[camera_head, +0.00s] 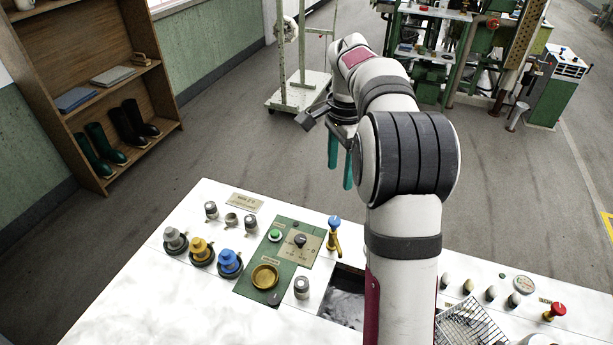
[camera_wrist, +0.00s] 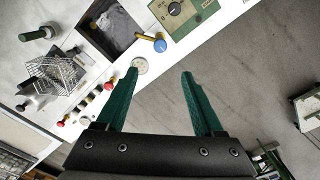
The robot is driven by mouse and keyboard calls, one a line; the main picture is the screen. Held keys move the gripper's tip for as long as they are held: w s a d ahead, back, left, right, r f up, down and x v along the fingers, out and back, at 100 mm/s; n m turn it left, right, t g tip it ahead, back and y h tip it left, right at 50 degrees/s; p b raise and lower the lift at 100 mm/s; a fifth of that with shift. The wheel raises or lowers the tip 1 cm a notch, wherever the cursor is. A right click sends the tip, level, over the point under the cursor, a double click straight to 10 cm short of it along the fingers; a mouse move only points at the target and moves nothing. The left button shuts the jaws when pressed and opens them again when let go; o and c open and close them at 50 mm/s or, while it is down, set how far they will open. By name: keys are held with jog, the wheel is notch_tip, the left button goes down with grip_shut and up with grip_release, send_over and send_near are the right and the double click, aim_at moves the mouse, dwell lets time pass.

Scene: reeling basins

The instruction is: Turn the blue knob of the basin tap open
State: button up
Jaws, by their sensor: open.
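The basin tap has a blue knob (camera_head: 334,221) on a brass body (camera_head: 334,241). It stands upright on the white counter at the edge of the basin opening (camera_head: 344,306). In the wrist view the blue knob (camera_wrist: 160,46) lies at upper middle, beyond the fingertips, with the brass body to its left. My gripper (camera_head: 340,172) has two green fingers pointing down, spread apart and empty. It is above and beyond the counter's far edge, clear of the knob. In the wrist view my gripper (camera_wrist: 160,73) shows a gap between the fingers. Part of the basin is hidden behind my arm.
Left of the tap are a green panel (camera_head: 285,280) with a dark dial and brass cup, and grey, yellow and blue valves (camera_head: 230,263). A wire basket (camera_head: 470,330) and red knob (camera_head: 555,312) are at right. Floor beyond the counter is open.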

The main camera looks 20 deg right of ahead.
aim_at(335, 220)
notch_tip(335, 220, down, 15)
jog(key=shift+f, duration=0.15)
grip_shut()
